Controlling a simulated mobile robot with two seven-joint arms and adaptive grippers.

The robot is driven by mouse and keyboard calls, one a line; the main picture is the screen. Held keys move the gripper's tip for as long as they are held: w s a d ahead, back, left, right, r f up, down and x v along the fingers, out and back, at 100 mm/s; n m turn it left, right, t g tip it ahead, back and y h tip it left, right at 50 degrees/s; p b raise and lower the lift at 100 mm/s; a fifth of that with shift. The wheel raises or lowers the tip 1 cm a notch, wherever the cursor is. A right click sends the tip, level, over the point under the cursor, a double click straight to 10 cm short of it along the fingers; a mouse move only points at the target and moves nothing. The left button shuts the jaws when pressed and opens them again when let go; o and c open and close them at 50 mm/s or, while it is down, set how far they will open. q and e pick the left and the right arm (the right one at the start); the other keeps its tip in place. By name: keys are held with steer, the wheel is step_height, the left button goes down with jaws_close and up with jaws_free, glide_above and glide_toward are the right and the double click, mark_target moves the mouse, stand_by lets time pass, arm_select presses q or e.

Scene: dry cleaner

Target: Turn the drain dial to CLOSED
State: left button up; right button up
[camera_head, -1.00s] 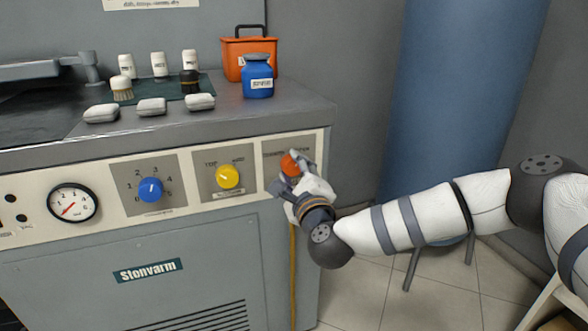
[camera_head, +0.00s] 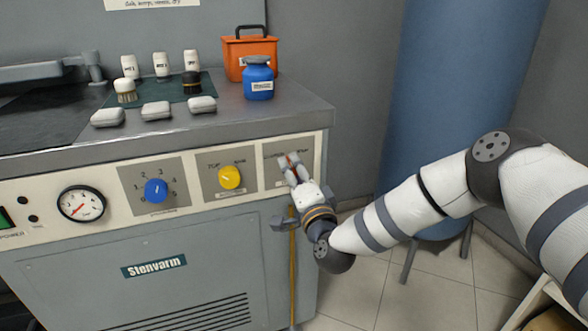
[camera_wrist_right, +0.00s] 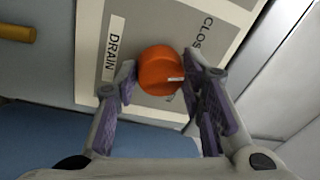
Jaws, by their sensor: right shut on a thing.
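The drain dial is an orange round knob (camera_wrist_right: 160,72) on a grey plate at the right end of the machine's front panel. In the head view only slivers of the knob (camera_head: 293,159) show between the fingers. My right gripper (camera_head: 290,162) is shut on it; in the wrist view the fingers (camera_wrist_right: 160,66) hold it from both sides. A white mark on the knob faces right in the wrist view. The DRAIN label (camera_wrist_right: 114,48) lies left of the knob, and a label starting CLOS (camera_wrist_right: 206,33) lies upper right, partly hidden by a finger. My left gripper is out of view.
A yellow dial (camera_head: 229,177), a blue dial (camera_head: 156,190) and a gauge (camera_head: 81,203) sit left along the panel. A yellow pipe (camera_head: 292,270) runs down below my gripper. A blue bottle (camera_head: 258,80) and orange toolbox (camera_head: 249,52) stand on top. A blue tank (camera_head: 440,100) stands right.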

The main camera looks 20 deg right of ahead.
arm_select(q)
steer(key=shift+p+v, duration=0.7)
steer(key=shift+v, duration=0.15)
arm_select(e)
steer(key=n+y, duration=0.1)
steer(key=n, duration=0.4)
steer(key=shift+d, duration=0.1)
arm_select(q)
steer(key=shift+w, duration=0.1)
arm_select(e)
steer(key=shift+n, duration=0.5)
steer(key=o, duration=1.1)
steer(key=shift+o, duration=0.2)
steer(key=s+f, duration=0.1)
steer(key=s, duration=1.1)
steer(key=shift+d+f, duration=0.15)
steer(key=shift+d, duration=0.1)
